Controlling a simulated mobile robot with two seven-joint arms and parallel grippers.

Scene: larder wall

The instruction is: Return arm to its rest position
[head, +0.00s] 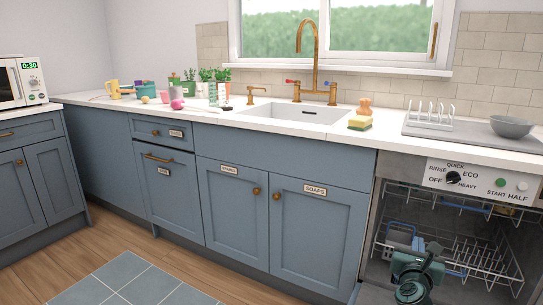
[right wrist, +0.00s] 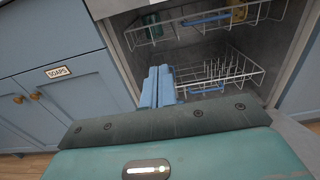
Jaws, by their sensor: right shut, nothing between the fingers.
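My right gripper (head: 414,265) is low in the head view, in front of the open dishwasher. Its teal body with a dark edge fills the bottom of the right wrist view. It is shut and holds nothing. Its fingertips do not show clearly in the head view. Narrow blue upright pieces stand beyond the dark edge in the wrist view; I cannot tell whether they are its fingers or part of the basket. My left gripper is not in view.
The dishwasher's upper rack (head: 462,208) and lower rack (head: 490,262) show behind my right gripper; the lower rack also shows in the right wrist view (right wrist: 225,76). A grey-blue basket (head: 399,237) is close behind it. The SOAPS cupboard (head: 310,232) is to the left. The floor (head: 55,255) is clear at left.

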